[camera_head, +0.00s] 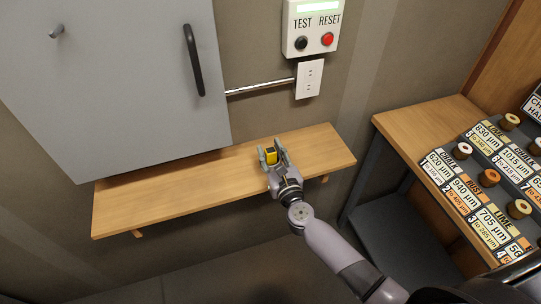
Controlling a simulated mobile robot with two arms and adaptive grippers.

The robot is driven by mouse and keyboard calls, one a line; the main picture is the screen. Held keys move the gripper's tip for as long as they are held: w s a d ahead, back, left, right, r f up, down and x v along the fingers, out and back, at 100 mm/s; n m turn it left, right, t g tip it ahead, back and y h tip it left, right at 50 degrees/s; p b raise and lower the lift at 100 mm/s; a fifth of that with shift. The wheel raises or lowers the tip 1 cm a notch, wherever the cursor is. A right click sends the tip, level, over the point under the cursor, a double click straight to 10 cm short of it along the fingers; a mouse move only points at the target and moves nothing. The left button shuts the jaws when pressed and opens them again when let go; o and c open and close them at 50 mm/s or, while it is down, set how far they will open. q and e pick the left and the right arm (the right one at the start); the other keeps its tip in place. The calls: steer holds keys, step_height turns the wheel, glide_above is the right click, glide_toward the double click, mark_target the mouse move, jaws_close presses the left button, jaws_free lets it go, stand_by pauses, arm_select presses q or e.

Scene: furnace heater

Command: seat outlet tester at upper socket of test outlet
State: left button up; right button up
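The test outlet (309,78) is a white plate on the wall, with an upper and a lower socket, below the TEST/RESET box. The outlet tester is a small yellow and dark block (271,156) at the wooden shelf. My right gripper (272,152) reaches in from the lower right, its fingers on either side of the tester. I cannot tell whether the fingers press on it, or whether it rests on the shelf. The tester is below and left of the outlet, apart from it. My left gripper is out of view.
The wooden shelf (150,199) runs along the wall under a grey cabinet (120,80) with a dark handle. A metal conduit (258,88) leads to the outlet. The control box (312,25) sits above. A table (420,125) with labelled spools stands at right.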

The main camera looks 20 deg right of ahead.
jaws_close()
steer(key=shift+r, duration=0.1)
step_height(320, 180, up, 12)
steer(key=r+p, duration=0.1)
steer(key=p, duration=0.7)
step_height(320, 180, up, 7)
steer(key=p, duration=0.3)
glide_above(270, 150)
steer(key=shift+c, duration=0.7)
jaws_free()
jaws_close()
